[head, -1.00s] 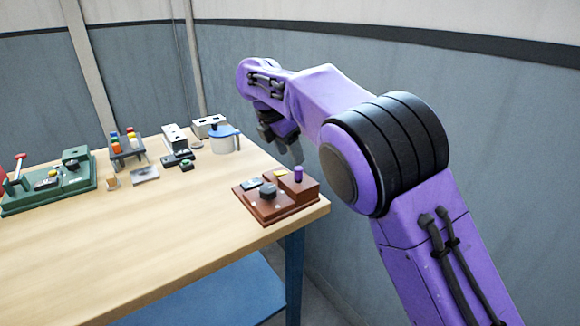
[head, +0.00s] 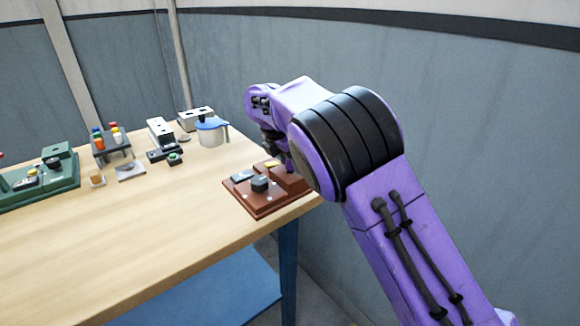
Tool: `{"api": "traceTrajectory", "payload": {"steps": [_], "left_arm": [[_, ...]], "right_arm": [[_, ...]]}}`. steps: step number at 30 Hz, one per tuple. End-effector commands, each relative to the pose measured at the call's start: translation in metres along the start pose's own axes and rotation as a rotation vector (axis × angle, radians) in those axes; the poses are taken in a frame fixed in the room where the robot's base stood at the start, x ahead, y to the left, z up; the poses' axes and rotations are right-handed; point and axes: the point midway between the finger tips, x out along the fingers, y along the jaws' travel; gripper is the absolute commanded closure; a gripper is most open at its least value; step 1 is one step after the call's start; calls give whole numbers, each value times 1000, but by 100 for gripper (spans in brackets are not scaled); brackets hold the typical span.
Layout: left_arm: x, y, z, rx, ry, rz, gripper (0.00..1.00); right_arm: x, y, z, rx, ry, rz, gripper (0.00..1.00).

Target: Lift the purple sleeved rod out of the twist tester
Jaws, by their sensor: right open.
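The twist tester, a brown-red block device (head: 262,207) with a dark knob, sits at the table's right corner. The purple sleeved rod, upright in its right part a second ago, cannot be told apart now from my purple arm in front of it. My right gripper (head: 277,152) is open, just above the back of the tester and close to where the rod stood. Its fingertips are partly hidden by my arm, and I cannot tell whether they touch the rod. My left gripper is out of view.
A blue-lidded pot (head: 211,132) stands behind the tester, with grey and black devices (head: 160,135) to its left. A rack of coloured pieces (head: 110,145) and a green device (head: 45,182) are farther left. The front of the wooden table (head: 130,235) is clear.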

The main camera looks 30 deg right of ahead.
Motion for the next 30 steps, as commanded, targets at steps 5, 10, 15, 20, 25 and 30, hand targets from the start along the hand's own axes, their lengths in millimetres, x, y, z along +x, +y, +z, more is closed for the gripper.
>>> {"api": "traceTrajectory", "payload": {"steps": [5,10,15,20,25,30], "left_arm": [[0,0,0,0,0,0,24],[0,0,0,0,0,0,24],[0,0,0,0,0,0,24],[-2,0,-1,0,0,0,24],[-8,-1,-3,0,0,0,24],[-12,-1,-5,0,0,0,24]], "right_arm": [[0,0,0,0,0,0,70],[-1,0,0,0,0,0,100],[-1,0,0,0,1,1,100],[-19,1,8,3,2,5,100],[-59,1,24,2,2,5,100],[-86,1,35,0,2,2,100]]}}
